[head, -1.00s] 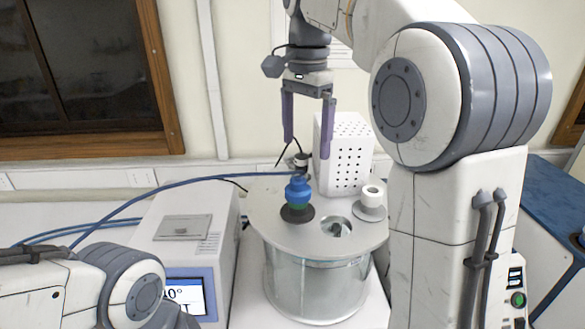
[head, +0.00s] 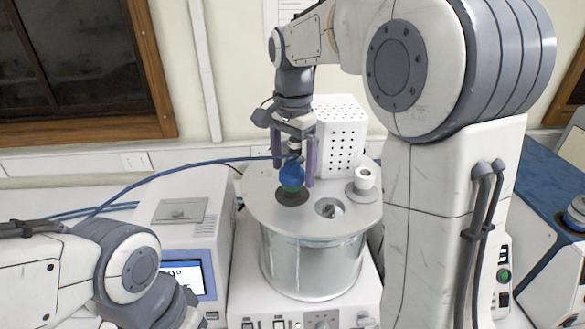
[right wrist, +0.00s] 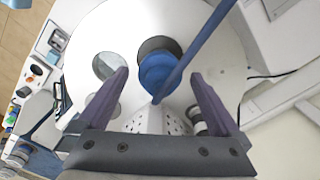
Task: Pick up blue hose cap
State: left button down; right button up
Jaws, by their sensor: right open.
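A grey-white instrument with a screen (head: 184,275) stands to the left. The blue hose (head: 160,175) runs left.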

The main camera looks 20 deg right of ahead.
jog(key=c, duration=1.4)
jog(key=shift+r, duration=0.15)
